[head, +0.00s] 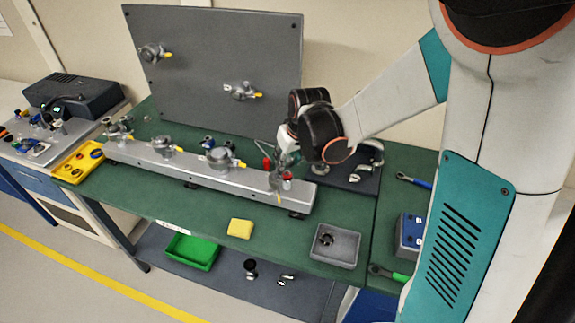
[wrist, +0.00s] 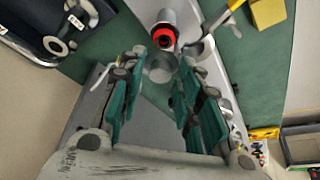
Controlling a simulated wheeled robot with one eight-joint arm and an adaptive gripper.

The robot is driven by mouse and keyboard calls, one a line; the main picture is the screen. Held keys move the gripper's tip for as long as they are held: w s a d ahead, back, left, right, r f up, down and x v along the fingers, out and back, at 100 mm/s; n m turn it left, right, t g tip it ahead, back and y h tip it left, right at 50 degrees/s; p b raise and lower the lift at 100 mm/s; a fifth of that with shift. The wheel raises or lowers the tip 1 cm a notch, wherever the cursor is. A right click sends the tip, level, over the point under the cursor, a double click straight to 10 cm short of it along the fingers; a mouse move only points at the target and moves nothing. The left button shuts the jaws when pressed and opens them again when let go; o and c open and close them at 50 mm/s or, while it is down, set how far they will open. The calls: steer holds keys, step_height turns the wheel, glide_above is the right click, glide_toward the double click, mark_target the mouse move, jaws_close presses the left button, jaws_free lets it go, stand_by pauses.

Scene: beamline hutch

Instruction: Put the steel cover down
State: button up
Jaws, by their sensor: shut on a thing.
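My gripper (wrist: 160,72) is shut on a round grey piece, apparently the steel cover (wrist: 159,68), held between the fingertips in the wrist view. Just beyond it in that view is a fitting with a red ring around a dark opening (wrist: 163,37); I cannot tell whether the cover touches it. In the head view my gripper (head: 284,158) is over the right end of the grey rail (head: 235,180), close to a red-topped fitting (head: 287,177). The cover cannot be made out there, as the gripper hides it.
A grey tray (head: 350,249) holding a dark ring and a yellow block (head: 240,228) lie at the front of the green bench (head: 195,206). A dark mat (head: 368,185) with metal fittings is right of the rail. A grey panel (head: 215,60) stands behind.

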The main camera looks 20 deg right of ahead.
mark_target(289, 164)
steer(key=shift+f+b, duration=0.35)
steer(key=shift+f, duration=1.35)
steer(key=shift+f+b, duration=0.25)
steer(key=shift+b, duration=0.05)
steer(key=o, duration=1)
steer(key=shift+r, duration=0.1)
